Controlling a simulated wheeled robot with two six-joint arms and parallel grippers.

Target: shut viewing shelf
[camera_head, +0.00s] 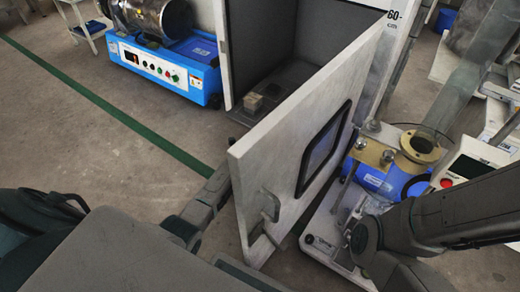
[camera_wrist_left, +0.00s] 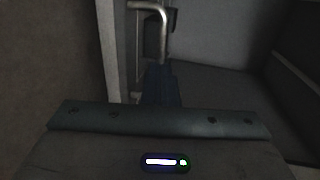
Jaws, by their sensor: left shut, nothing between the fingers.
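The viewing shelf is a tall pale cabinet with a dark grey inside (camera_head: 325,25). Its pale door (camera_head: 270,150) stands wide open toward me, with a dark-framed window (camera_head: 325,148) and a handle (camera_head: 268,207) on the face turned right. My left gripper (camera_head: 222,180) is shut and empty, beside the door's free edge on the left; I cannot tell whether it touches. In the left wrist view, the dark fingers (camera_wrist_left: 160,88) point toward a bent metal handle (camera_wrist_left: 150,8). Part of my right arm shows at the right, but its gripper does not.
A small block (camera_head: 250,102) lies in the cabinet's opening. A blue machine with a metal drum (camera_head: 165,68) stands left of the cabinet. A blue and brass device (camera_head: 385,175) on a white base is close to the door's right.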

